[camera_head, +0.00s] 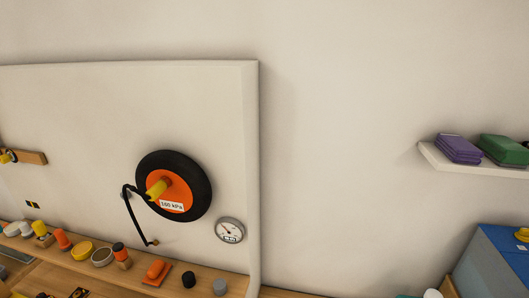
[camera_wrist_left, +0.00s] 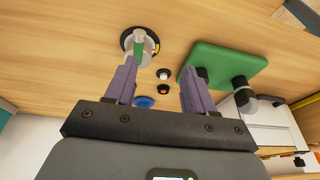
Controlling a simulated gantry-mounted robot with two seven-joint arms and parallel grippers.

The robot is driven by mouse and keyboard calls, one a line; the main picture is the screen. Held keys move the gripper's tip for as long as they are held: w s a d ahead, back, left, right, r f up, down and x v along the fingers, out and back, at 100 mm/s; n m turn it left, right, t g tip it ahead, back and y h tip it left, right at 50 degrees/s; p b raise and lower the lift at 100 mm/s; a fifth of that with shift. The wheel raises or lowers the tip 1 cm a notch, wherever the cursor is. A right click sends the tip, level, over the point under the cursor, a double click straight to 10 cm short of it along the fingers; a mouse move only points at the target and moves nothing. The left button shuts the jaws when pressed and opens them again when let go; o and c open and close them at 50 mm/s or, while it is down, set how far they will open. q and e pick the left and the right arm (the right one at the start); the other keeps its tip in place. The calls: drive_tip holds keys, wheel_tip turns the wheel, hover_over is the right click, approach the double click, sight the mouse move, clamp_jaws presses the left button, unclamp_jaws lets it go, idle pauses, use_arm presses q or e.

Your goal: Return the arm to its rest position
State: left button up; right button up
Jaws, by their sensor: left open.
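My left gripper (camera_wrist_left: 159,67) shows in the left wrist view with its two purple fingers spread apart and nothing between them. Past the fingers is a light wooden surface (camera_wrist_left: 80,45). A round black-rimmed metal fitting with a green part (camera_wrist_left: 140,45) lies just beyond the left fingertip and partly overlaps it in the picture; I cannot tell whether they touch. A green board (camera_wrist_left: 225,65) lies beyond the right finger. Neither gripper shows in the head view, and my right gripper is in no view.
In the head view, a black and orange wheel (camera_head: 195,165) and a gauge (camera_head: 229,230) are on a pale upright panel (camera_head: 100,110). Several knobs line a wooden ledge (camera_head: 205,275) below. A wall shelf (camera_head: 470,165) holds purple and green items; a blue box (camera_head: 485,265) stands beneath.

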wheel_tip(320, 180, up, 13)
drive_tip(key=p, duration=1.3)
